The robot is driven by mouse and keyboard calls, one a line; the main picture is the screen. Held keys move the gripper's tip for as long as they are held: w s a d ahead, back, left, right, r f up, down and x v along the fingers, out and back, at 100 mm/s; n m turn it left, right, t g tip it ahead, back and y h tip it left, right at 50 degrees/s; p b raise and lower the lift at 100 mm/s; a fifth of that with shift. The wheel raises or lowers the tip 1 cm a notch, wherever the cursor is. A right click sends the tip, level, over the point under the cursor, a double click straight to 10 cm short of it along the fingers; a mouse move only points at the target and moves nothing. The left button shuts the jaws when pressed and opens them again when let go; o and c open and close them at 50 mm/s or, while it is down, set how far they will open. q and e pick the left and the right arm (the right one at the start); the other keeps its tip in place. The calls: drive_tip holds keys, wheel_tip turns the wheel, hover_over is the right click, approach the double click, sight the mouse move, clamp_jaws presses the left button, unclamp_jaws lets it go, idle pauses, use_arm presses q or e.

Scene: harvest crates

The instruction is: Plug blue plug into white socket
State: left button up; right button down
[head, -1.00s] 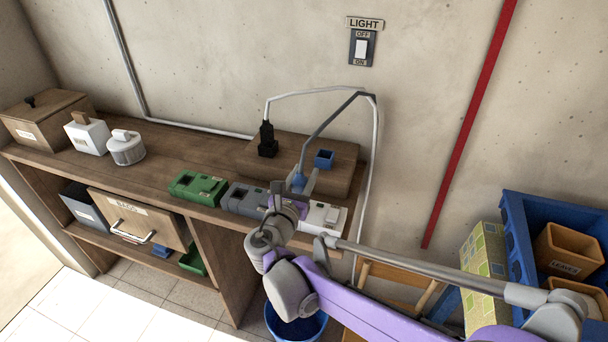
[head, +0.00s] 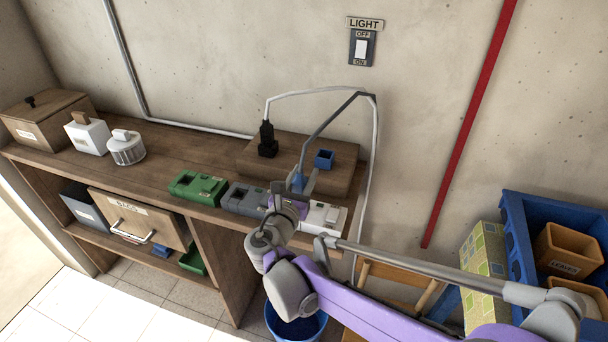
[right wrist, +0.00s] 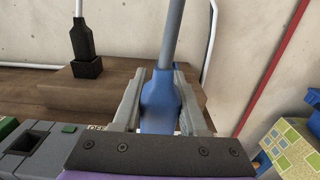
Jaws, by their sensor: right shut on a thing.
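My right gripper (head: 304,182) is shut on the blue plug (head: 298,181), whose grey cable rises and bends over toward the wall. The right wrist view shows the blue plug (right wrist: 159,100) upright between the two fingers. The white socket (head: 325,216) sits at the right front end of the bench top, just beside and below my gripper, which hides part of it. The plug is apart from the white socket and appears above and behind the sockets. Its lower end is hidden by the gripper. My left gripper is not in view.
A grey socket (head: 243,198) and a green socket (head: 196,188) stand left of the white one. Behind them, a wooden block (head: 226,154) carries a black plug (head: 267,139) and an empty blue holder (head: 324,159). A white cable (head: 371,190) hangs at the bench's right end.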

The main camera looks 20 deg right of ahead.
drive_tip(key=shift+f+b, duration=1.4)
drive_tip(key=shift+f, duration=0.7)
drive_tip(key=shift+c, duration=1.8)
unclamp_jaws()
drive_tip(key=v, duration=1.1)
drive_tip(key=shift+w, duration=0.15)
